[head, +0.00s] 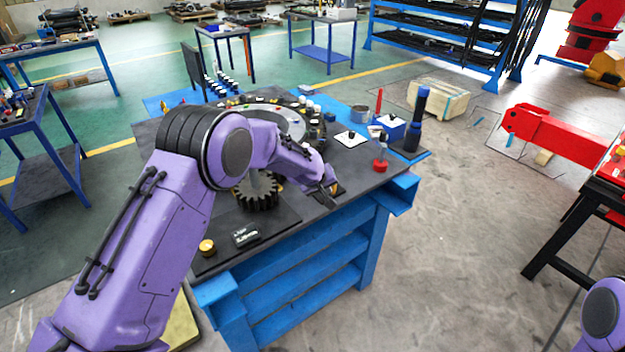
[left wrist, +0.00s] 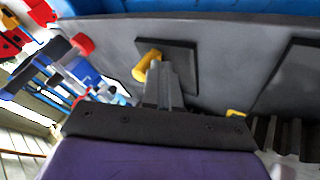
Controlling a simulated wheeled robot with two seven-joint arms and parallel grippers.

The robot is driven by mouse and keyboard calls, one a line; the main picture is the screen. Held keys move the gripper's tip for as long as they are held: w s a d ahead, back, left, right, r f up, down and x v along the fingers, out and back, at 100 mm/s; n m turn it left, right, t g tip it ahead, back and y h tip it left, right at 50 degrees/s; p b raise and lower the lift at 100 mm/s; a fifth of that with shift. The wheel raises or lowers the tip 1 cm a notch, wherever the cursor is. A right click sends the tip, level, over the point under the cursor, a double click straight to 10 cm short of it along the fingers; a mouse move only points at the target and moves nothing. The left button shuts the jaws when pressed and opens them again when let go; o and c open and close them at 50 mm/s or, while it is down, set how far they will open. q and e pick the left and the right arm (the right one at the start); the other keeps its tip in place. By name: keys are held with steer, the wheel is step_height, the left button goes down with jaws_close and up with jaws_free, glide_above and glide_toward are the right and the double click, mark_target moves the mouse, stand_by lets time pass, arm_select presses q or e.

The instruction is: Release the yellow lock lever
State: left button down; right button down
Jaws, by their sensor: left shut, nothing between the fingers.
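The yellow lock lever (left wrist: 146,66) shows in the left wrist view, sticking out from a dark square plate (left wrist: 181,62) on the grey table top. My left gripper (left wrist: 168,70) is shut and empty, its fingertips over the plate just right of the lever. I cannot tell whether they touch it. In the head view my left gripper (head: 328,199) is at the table's near right edge, and the arm and hand mostly hide the lever. Of my right arm only a purple link shows at the lower right; its gripper is out of view.
A dark gear (head: 257,192) stands left of my left gripper on the blue workbench (head: 300,290).

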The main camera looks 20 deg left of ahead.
arm_select(q)
steer(key=shift+w+d+p, duration=0.3)
steer(key=shift+w+d, duration=0.15)
steer(key=shift+d, duration=0.35)
steer(key=shift+w+d+p, duration=0.25)
steer(key=shift+w+d, duration=0.15)
steer(key=shift+d, duration=0.4)
steer(key=shift+w+d, duration=0.1)
steer(key=shift+w+d+r, duration=0.1)
steer(key=shift+r, duration=0.1)
steer(key=s+d+r+p, duration=0.3)
steer(key=s+r+p, duration=0.2)
steer(key=r+p, duration=0.1)
steer(key=shift+s+r, duration=0.15)
steer(key=shift+r, duration=0.6)
steer(key=shift+s+a+r, duration=0.1)
steer(key=shift+s, duration=0.05)
